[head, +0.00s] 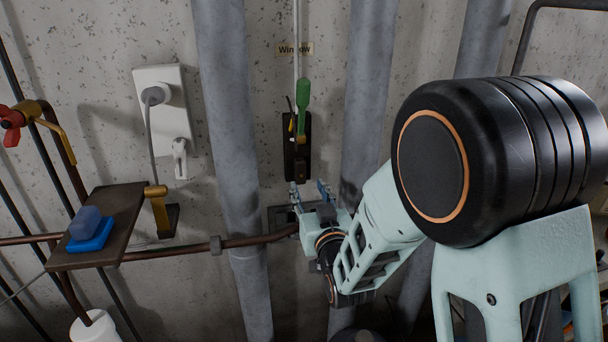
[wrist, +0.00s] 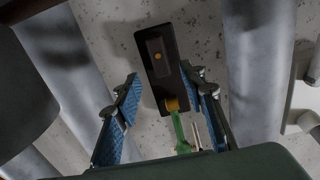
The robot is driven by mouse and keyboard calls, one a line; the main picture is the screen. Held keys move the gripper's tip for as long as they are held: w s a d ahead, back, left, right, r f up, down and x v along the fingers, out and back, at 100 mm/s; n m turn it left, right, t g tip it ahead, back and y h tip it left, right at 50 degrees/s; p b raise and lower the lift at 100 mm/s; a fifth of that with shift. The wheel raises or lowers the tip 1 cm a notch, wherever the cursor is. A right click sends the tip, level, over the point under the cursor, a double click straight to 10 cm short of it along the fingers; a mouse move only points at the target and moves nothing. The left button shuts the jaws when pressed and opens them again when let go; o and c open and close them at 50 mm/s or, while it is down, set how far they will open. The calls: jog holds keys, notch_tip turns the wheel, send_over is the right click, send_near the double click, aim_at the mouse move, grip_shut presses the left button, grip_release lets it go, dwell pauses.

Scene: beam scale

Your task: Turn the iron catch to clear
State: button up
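A dark upright plate (head: 288,135) is fixed to the wall under a "Window" label (head: 294,49). A green handle (head: 303,95) points up from it, and a dark brown block sits low on it. I cannot tell for sure which part is the iron catch. My gripper (head: 309,192) is just below the plate, its fingers apart and nothing seen between them in the head view. In the wrist view, my gripper (wrist: 160,74) is open, with blue pads on either side of the dark plate (wrist: 167,40). The green handle (wrist: 180,133) shows lower down; contact is unclear.
Thick grey pipes (head: 232,150) stand left and right of the plate. A copper pipe (head: 180,252) runs low along the wall. Further left are a white socket (head: 166,110) and a brown shelf (head: 117,215) with a blue object (head: 90,235). My arm covers the right side.

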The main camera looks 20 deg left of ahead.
aim_at(301, 172)
jog(key=x, duration=0.7)
jog(key=shift+w+p, duration=0.25)
jog(key=shift+p, duration=0.05)
jog(key=shift+c, duration=0.6)
grip_shut()
